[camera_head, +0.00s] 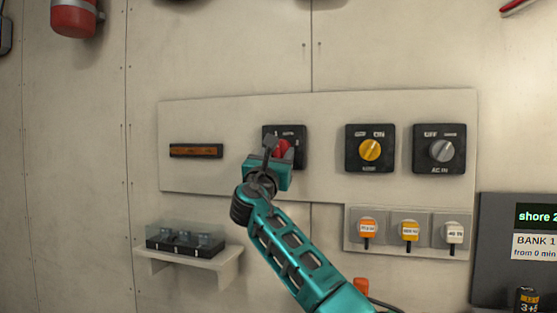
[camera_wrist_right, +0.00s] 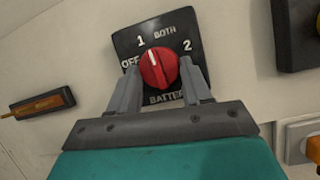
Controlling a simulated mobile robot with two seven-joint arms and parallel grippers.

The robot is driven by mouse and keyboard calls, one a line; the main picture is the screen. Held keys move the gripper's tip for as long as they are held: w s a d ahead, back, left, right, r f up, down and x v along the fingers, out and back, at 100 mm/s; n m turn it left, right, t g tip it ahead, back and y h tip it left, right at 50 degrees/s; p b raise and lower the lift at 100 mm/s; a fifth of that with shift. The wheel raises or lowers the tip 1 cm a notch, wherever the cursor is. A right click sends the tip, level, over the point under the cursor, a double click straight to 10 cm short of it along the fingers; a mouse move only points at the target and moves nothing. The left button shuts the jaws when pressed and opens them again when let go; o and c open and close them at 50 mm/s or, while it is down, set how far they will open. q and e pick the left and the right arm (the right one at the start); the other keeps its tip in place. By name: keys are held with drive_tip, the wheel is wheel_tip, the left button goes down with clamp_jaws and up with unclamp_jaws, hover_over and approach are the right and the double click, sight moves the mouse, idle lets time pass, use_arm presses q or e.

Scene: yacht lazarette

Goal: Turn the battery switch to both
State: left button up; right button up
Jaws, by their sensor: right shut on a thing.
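The battery switch has a red knob (camera_wrist_right: 158,68) on a black square plate (camera_wrist_right: 185,28) marked OFF, 1, BOTH and 2. In the head view its red knob (camera_head: 281,147) is partly hidden behind my right gripper (camera_head: 271,146). In the right wrist view my right gripper (camera_wrist_right: 160,76) is shut on the red knob, with one finger on each side. The white mark on the knob points up and slightly left, between 1 and BOTH, seemingly nearer 1. My left gripper is not in view.
A yellow-knobbed switch (camera_head: 370,149) and a grey AC IN switch (camera_head: 441,150) sit to the right on the same panel (camera_head: 230,181). A brown strip (camera_head: 196,150) is at left. Below are tagged sockets (camera_head: 410,232) and a small shelf (camera_head: 183,268) with a clear-covered box.

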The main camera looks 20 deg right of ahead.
drive_tip(key=m, duration=0.2)
drive_tip(key=m+g+h, duration=0.1)
drive_tip(key=shift+w+a+m+h, duration=0.1)
drive_tip(key=shift+a+m+h, duration=0.05)
drive_tip(key=shift+m+h, duration=0.2)
drive_tip(key=shift+a+r+m+g+h+p, duration=0.1)
drive_tip(key=shift+m+g+h+p, duration=0.3)
drive_tip(key=shift+m, duration=0.6)
drive_tip(key=shift+m+g+h+p, duration=0.2)
drive_tip(key=shift+m+g, duration=0.3)
drive_tip(key=shift+m, duration=0.75)
drive_tip(key=o, duration=1.1)
drive_tip(key=shift+c, duration=0.2)
